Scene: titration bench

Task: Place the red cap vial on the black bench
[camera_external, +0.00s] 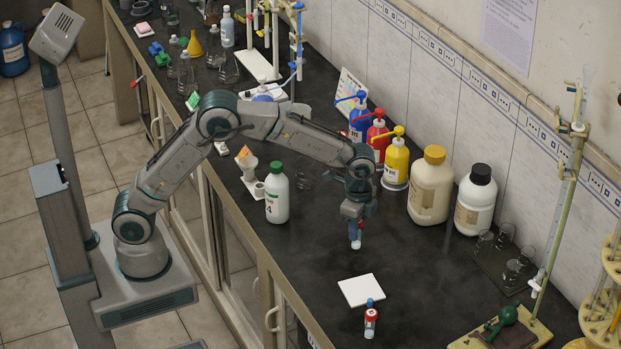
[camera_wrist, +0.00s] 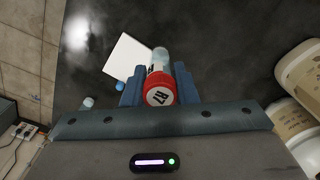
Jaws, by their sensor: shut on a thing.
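The red cap vial (camera_wrist: 160,92) shows in the wrist view with its round red cap, marked R7, facing the camera. My gripper (camera_wrist: 158,88) is shut on it, with a blue finger on each side. Its pale body points away from the camera. In the external view my gripper (camera_external: 355,222) hangs above the black bench (camera_external: 310,270), and the pale lower end of the vial (camera_external: 356,243) shows below the fingers, clear of the bench top. The cap is mostly hidden by the fingers there.
A white square tile (camera_external: 361,290) lies on the bench, with a small red-and-white item (camera_external: 370,320) and a blue cap in front. A green-capped bottle (camera_external: 277,195) stands left; pump bottles and large jugs (camera_external: 430,187) stand along the wall.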

